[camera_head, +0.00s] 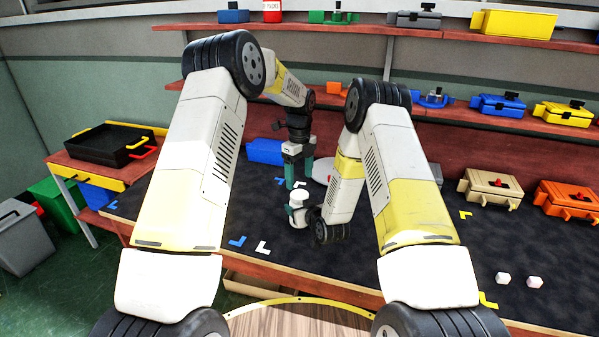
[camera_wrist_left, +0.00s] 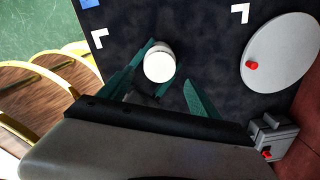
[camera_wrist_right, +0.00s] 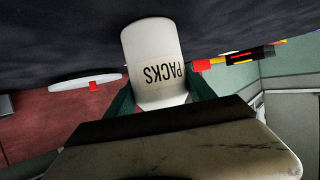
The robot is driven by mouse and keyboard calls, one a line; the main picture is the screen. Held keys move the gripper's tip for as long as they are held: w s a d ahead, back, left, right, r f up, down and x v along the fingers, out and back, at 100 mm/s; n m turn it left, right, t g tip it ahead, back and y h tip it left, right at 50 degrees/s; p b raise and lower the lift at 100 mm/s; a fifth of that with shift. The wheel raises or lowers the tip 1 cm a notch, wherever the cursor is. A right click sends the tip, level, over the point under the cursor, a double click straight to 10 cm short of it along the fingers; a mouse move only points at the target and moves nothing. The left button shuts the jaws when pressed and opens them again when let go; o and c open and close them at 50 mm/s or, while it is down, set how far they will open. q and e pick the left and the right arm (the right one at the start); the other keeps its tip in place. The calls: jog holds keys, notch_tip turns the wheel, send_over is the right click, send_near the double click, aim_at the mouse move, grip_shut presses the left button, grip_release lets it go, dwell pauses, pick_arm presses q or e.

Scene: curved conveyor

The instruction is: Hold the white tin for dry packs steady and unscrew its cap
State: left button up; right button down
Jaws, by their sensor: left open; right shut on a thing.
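The white tin (camera_head: 298,199) shows its round top in the head view, above the middle of the dark mat. My right gripper (camera_wrist_right: 160,97) is shut on the tin, one teal finger on each side. In the right wrist view the tin (camera_wrist_right: 150,52) bears the upside-down word PACKS. My left gripper (camera_head: 298,180) is open above the tin and points down. In the left wrist view the round white cap (camera_wrist_left: 159,66) lies ahead of its fingers, nearer the left one. I cannot tell whether the tin touches the mat.
A pale disc with a red knob (camera_wrist_left: 280,55) lies beside the tin. A blue box (camera_head: 264,151) stands behind, and tan (camera_head: 490,187) and orange (camera_head: 566,199) boxes stand right. The mat's front is mostly free.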

aim_at(300, 194)
pick_arm(q)
jog(key=shift+f, duration=3.2)
